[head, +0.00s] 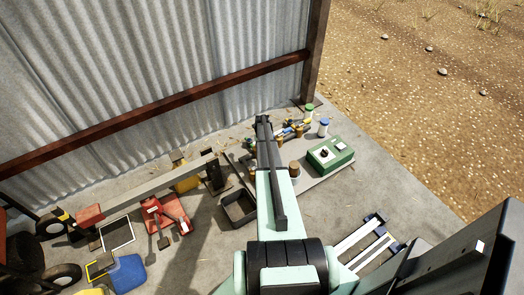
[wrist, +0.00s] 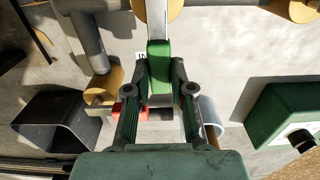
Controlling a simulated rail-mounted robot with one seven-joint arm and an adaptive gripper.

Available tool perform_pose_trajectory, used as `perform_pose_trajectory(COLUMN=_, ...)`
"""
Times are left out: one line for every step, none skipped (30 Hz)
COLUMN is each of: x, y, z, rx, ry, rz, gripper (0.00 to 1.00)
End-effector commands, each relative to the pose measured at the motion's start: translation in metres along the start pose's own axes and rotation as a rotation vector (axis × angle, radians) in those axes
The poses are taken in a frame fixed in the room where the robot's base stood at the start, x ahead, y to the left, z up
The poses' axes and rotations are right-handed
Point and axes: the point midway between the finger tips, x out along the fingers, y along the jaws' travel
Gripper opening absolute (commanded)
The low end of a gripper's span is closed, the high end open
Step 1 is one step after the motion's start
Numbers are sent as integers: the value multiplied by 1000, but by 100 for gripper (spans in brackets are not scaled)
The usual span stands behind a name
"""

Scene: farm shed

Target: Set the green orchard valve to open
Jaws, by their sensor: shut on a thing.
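In the wrist view my gripper (wrist: 160,82) is shut on the green grip of a valve lever (wrist: 158,55). The lever's pale metal bar runs up the picture from the grip to a brass fitting (wrist: 172,8), which the top edge cuts off. In the head view my arm hides most of my gripper (head: 263,122) and the lever. Brass valves (head: 290,130) show just right of it. A small white label with dark letters shows beside the grip, partly hidden.
A green box with a dark knob (head: 330,153) stands right of the valves, with blue-lidded and green-lidded containers (head: 323,128) behind. A dark open bin (head: 239,208) and a brass-ended grey pipe (wrist: 90,45) are left. A corrugated wall rises behind.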

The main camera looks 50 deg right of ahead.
Motion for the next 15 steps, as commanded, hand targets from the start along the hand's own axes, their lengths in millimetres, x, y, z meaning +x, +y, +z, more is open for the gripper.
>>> perform_pose_trajectory(x=1, y=1, z=0, rx=4, ry=1, rz=3, gripper=0)
perform_pose_trajectory(x=1, y=1, z=0, rx=4, ry=1, rz=3, gripper=29)
perform_pose_trajectory(x=1, y=1, z=0, rx=3, ry=1, rz=3, gripper=44)
perform_pose_trajectory(x=1, y=1, z=0, rx=3, ry=1, rz=3, gripper=48)
perform_pose_trajectory(x=1, y=1, z=0, rx=3, ry=1, rz=2, gripper=48)
perform_pose_trajectory(x=1, y=1, z=0, rx=2, ry=1, rz=2, gripper=48)
perform_pose_trajectory(x=1, y=1, z=0, rx=2, ry=0, rz=2, gripper=48)
perform_pose_trajectory(x=1, y=1, z=0, rx=2, ry=0, rz=2, gripper=48)
perform_pose_trajectory(x=0, y=1, z=0, rx=1, ry=0, rz=1, gripper=48)
perform_pose_trajectory(x=0, y=0, z=0, rx=1, ry=0, rz=1, gripper=48)
perform_pose_trajectory(x=0, y=0, z=0, rx=1, ry=0, rz=1, gripper=48)
perform_pose_trajectory(x=0, y=0, z=0, rx=1, ry=0, rz=1, gripper=48)
perform_pose_trajectory(x=0, y=0, z=0, rx=1, ry=0, rz=1, gripper=48)
perform_pose_trajectory(x=-1, y=0, z=0, rx=1, ry=0, rz=1, gripper=48)
perform_pose_trajectory(x=-3, y=0, z=0, rx=1, ry=0, rz=1, gripper=48)
